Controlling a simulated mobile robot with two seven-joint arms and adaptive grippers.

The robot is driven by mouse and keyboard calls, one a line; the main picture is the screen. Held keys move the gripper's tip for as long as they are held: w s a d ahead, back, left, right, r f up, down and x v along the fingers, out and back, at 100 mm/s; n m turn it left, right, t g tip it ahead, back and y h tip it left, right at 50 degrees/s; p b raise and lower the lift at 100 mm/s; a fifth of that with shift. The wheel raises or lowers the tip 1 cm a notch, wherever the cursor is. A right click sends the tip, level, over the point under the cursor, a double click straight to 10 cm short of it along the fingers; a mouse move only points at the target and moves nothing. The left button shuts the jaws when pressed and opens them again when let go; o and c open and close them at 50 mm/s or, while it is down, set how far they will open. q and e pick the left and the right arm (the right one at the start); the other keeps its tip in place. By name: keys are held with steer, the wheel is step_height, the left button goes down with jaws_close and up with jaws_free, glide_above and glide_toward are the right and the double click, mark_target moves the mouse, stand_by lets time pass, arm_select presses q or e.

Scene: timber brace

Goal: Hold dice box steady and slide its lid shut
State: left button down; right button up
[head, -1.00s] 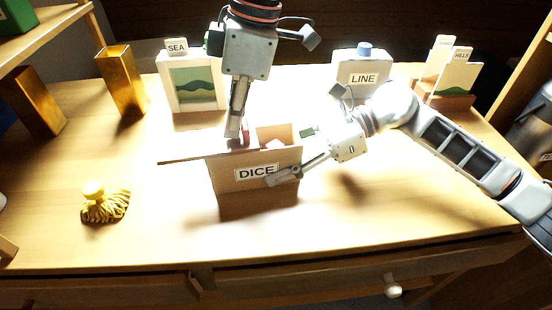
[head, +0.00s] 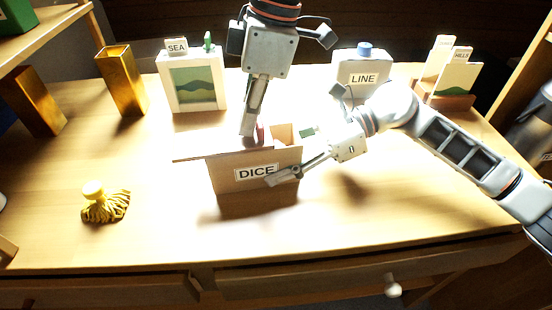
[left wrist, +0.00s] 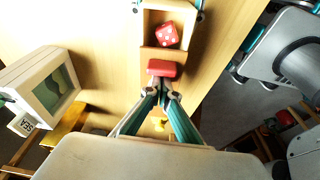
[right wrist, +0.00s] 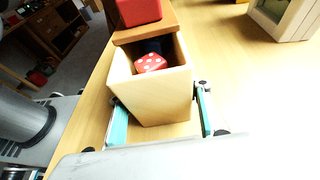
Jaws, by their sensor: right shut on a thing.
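The dice box (head: 225,178) stands on the desk with its "DICE" label facing front. Its wooden lid (head: 190,157) is partly over the box and sticks out to the left. The lid's red knob (left wrist: 162,68) shows in the left wrist view. A red die (left wrist: 167,35) is visible through the uncovered part; it also shows in the right wrist view (right wrist: 150,63). My left gripper (head: 247,136) is shut, its fingertips right behind the knob, seemingly touching it. My right gripper (head: 283,178) is shut on the box, one finger on each side (right wrist: 162,118).
A yellow tasselled object (head: 104,206) lies at front left. A gold vase (head: 120,80), a "SEA" picture box (head: 192,98), a "LINE" box (head: 360,75) and a "HILLS" card holder (head: 445,100) stand at the back. The desk in front of the box is clear.

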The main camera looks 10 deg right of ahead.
arm_select(q)
steer(key=shift+d, duration=0.15)
arm_select(e)
steer(key=shift+r, duration=0.1)
arm_select(q)
steer(key=shift+w+d, duration=0.15)
steer(key=shift+d, duration=1.1)
